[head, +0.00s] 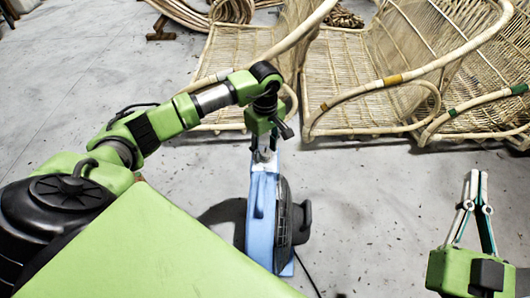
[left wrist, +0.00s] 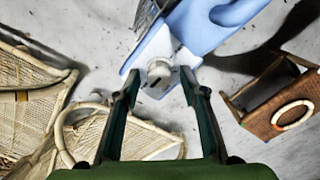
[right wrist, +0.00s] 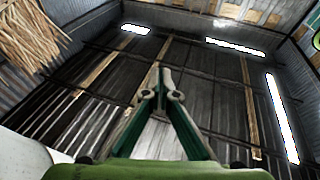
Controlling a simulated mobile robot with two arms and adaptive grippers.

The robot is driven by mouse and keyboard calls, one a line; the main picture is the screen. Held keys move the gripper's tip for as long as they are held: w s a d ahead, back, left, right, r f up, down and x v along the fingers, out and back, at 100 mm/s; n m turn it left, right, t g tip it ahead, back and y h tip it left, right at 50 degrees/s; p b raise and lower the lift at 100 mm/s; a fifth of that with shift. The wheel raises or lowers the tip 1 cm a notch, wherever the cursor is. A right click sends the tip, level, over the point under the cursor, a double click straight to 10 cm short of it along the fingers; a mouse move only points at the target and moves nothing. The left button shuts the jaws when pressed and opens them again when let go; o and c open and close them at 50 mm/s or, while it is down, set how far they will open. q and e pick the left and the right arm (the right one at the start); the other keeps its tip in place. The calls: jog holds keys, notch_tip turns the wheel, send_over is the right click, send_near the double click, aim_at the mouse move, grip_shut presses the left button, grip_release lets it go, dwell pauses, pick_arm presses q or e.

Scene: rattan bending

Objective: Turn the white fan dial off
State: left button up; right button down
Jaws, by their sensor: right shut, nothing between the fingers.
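The fan is a blue box-shaped unit (head: 260,222) standing on the grey floor, with a dark round grille on its right side. Its white dial (left wrist: 160,74) shows in the left wrist view on a pale panel at the end of the blue body (left wrist: 185,40). My left gripper (head: 264,154) reaches down over the fan's far end. In the left wrist view its fingers (left wrist: 160,84) are open, one on each side of the dial; I cannot tell whether they touch it. My right gripper (head: 477,174) is shut and empty, raised at the right, away from the fan.
Rattan chairs (head: 345,85) stand behind the fan. A brown wooden piece with a pale ring (left wrist: 280,105) lies at the right of the left wrist view. A dark cable (head: 307,272) runs from the fan along the floor. The floor right of the fan is clear.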

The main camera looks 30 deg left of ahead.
pick_arm(q)
jog(key=shift+f, duration=0.5)
pick_arm(e)
jog(key=shift+s+r+t+y, duration=0.25)
jog(key=shift+r+t+y, duration=0.05)
jog(key=shift+r, duration=0.45)
pick_arm(q)
jog(key=c, duration=1.1)
